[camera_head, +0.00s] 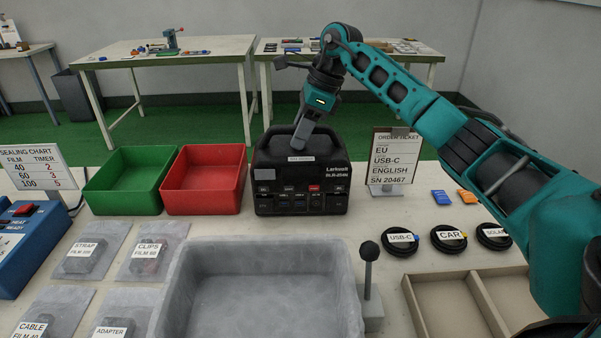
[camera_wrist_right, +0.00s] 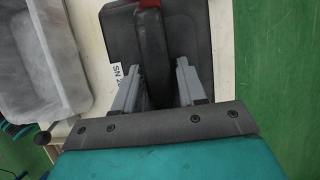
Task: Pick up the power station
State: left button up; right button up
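The power station (camera_head: 301,179), a black box with a top handle and a row of small panels on its front, stands upright on the table. My right gripper (camera_head: 303,143) is above it, pointing down at the handle. In the right wrist view my right gripper (camera_wrist_right: 158,85) is open, with one grey finger on each side of the dark handle (camera_wrist_right: 153,45). A gap shows between handle and fingers, at least on the right side. The power station's dark top (camera_wrist_right: 190,35) lies below. My left gripper is in neither view.
A red bin (camera_head: 205,203) stands close left of the power station, with a green bin (camera_head: 125,205) beyond it. The order ticket stand (camera_head: 391,165) is at its right. A grey tray (camera_head: 352,285) and coiled cables (camera_head: 449,239) lie in front.

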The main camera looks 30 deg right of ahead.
grip_shut()
dwell(0.9)
jog(key=shift+w+r, duration=0.1)
jog(key=shift+r, duration=0.3)
jog(key=shift+f, duration=0.1)
